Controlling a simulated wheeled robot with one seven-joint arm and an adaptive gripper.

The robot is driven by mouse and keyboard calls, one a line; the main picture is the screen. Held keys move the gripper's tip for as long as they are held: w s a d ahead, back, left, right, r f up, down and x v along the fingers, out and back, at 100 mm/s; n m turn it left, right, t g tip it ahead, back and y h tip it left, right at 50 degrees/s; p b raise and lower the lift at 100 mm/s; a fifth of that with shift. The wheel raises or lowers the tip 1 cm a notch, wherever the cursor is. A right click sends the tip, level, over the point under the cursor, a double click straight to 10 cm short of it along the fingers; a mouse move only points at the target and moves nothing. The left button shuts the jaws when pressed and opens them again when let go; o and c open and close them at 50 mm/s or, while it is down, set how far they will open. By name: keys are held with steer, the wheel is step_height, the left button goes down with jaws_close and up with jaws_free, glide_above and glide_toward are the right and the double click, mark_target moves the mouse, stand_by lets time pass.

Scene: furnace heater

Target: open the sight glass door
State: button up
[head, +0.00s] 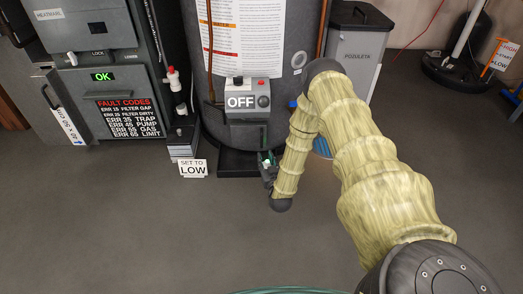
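The dark cylindrical heater tank (215,131) stands at the top centre on a black base (237,164). A control box (245,100) marked OFF, with a red button and a black knob, is on its front. My gripper (267,161) is low in front of the tank, just below and right of the control box. It is small and partly hidden by my arm, so its finger opening cannot be made out. I cannot pick out the sight glass door clearly; the lower tank front is partly covered by my gripper and arm.
A grey furnace cabinet (110,75) with an OK display and a fault codes panel stands left. A grey bin (353,50) stands right of the tank. The front floor is mostly clear.

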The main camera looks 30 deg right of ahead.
mark_target(249, 139)
steer(key=shift+d+b+x, duration=0.2)
steer(key=shift+b+x, duration=1.25)
steer(key=shift+x, duration=1.4)
steer(key=shift+d+b+x, duration=0.15)
steer(key=shift+b+x, duration=1.3)
steer(key=shift+x, duration=1.35)
steer(key=shift+s, duration=0.1)
jaws_close()
